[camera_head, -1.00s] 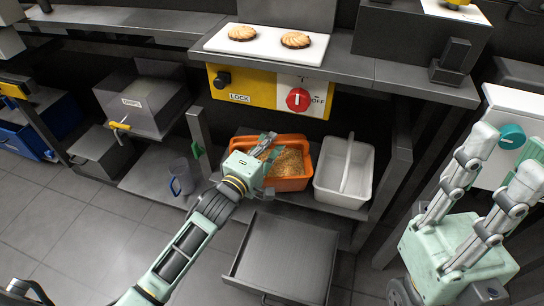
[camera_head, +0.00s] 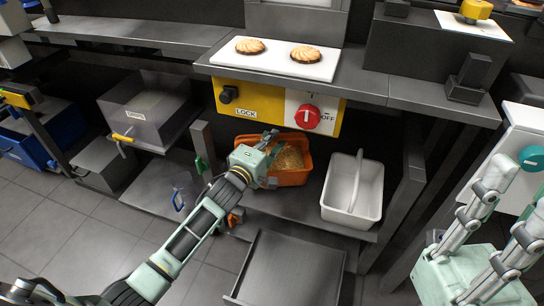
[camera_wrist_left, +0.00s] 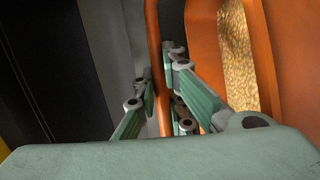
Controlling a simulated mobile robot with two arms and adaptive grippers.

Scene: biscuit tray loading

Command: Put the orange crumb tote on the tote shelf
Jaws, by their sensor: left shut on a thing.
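The orange crumb tote (camera_head: 291,178), with tan crumbs inside, is under the counter, left of a white tote, and appears raised off the low shelf (camera_head: 300,208). My left gripper (camera_head: 266,143) is shut on the tote's left rim. In the left wrist view, the left gripper's fingers (camera_wrist_left: 160,88) stand on both sides of an orange rim (camera_wrist_left: 153,40), with crumbs to the right. The fingers hide part of the rim. My right gripper (camera_head: 518,195) is at the right edge, its two fingers apart and empty. I cannot tell which shelf is the tote shelf.
The white divided tote (camera_head: 338,207) is close on the right. The yellow lock panel (camera_head: 262,118) hangs above. A grey flat-topped unit (camera_head: 285,270) stands in front. Biscuits lie on a white board (camera_head: 275,65).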

